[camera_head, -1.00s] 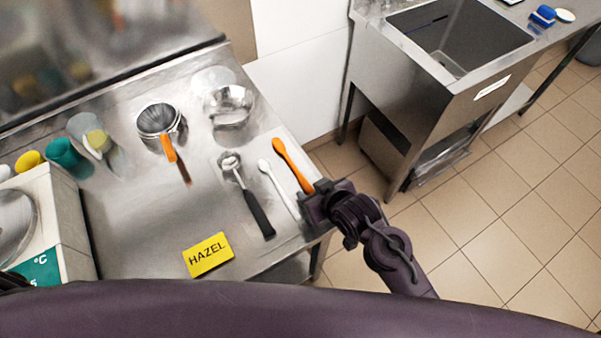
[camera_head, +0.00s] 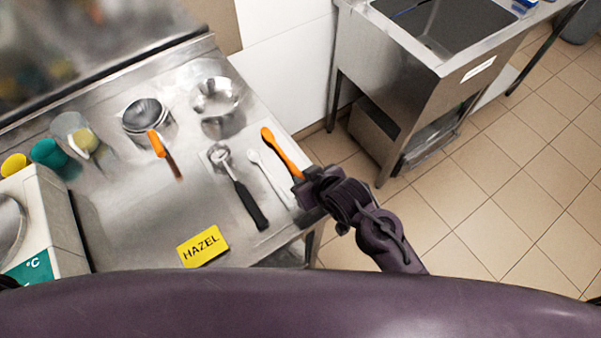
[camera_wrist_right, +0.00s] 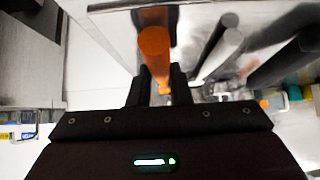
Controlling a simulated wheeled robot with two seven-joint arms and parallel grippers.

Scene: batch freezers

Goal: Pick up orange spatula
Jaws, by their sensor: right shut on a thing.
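The orange spatula (camera_head: 281,152) is at the right edge of the steel counter in the head view, with its near end at my right gripper. My right gripper (camera_head: 305,184) is shut on that end. In the right wrist view the orange spatula (camera_wrist_right: 154,50) runs in between the two dark fingers of the gripper (camera_wrist_right: 158,88). I cannot tell whether the spatula touches the counter. My left gripper does not show in the head view.
A white spatula (camera_head: 265,172) and a black-handled scoop (camera_head: 240,190) lie just left of the orange spatula. A yellow HAZEL card (camera_head: 202,246), sieve (camera_head: 146,114) and steel bowl (camera_head: 216,96) are on the counter (camera_head: 160,215). A sink unit (camera_head: 400,85) stands beyond a floor gap.

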